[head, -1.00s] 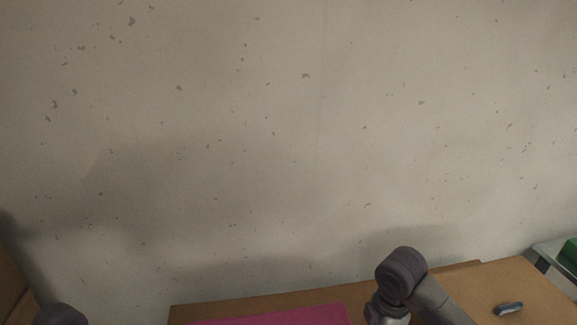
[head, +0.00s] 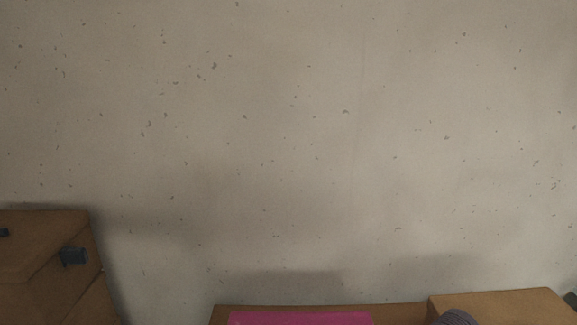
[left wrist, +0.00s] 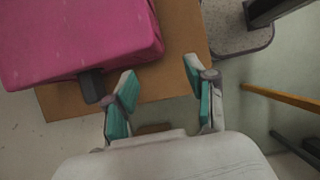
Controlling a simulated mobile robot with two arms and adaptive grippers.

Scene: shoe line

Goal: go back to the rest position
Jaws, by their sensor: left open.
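My left gripper (left wrist: 160,95) shows in the left wrist view, open, with teal pads and nothing between its fingers. Its fingers are in front of a brown tabletop edge, near a pink box-like thing with a dark tab. In the head view neither gripper shows; a rounded part of my arm (head: 456,317) pokes in at the bottom right.
The pink thing (left wrist: 75,40) lies on the brown table (left wrist: 188,25); its top also shows in the head view (head: 300,318). Brown boxes (head: 45,255) stand at the left, another brown surface (head: 500,305) at the right. A speckled wall (head: 290,140) fills the back. Grey floor (left wrist: 60,145) is bare.

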